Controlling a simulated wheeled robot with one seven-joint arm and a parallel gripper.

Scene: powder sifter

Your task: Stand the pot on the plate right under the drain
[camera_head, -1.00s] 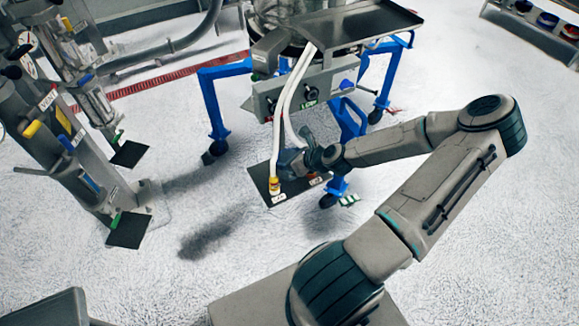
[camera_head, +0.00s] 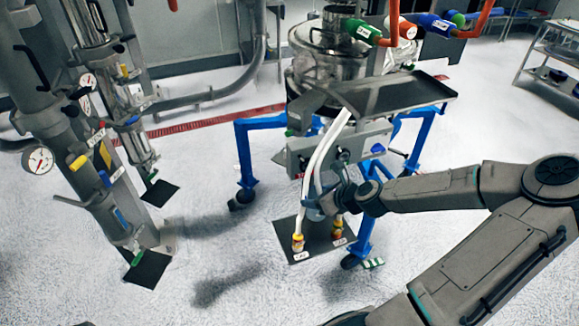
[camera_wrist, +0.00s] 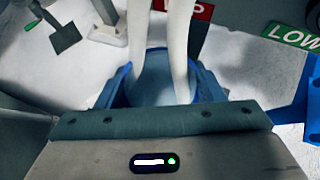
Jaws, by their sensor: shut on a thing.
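My gripper (camera_head: 330,203) is at the two white hoses, above the dark plate (camera_head: 283,230) under the sifter's frame. In the wrist view its blue fingers are closed around a blue-grey rounded body, which I take to be the pot (camera_wrist: 158,92). I cannot make out the drain.
The sifter's blue legs (camera_head: 243,155) stand around the plate. A control box (camera_head: 300,160) and a grey tray (camera_head: 400,95) hang above my gripper. Pipework with gauges stands at the left. White floor is open in front.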

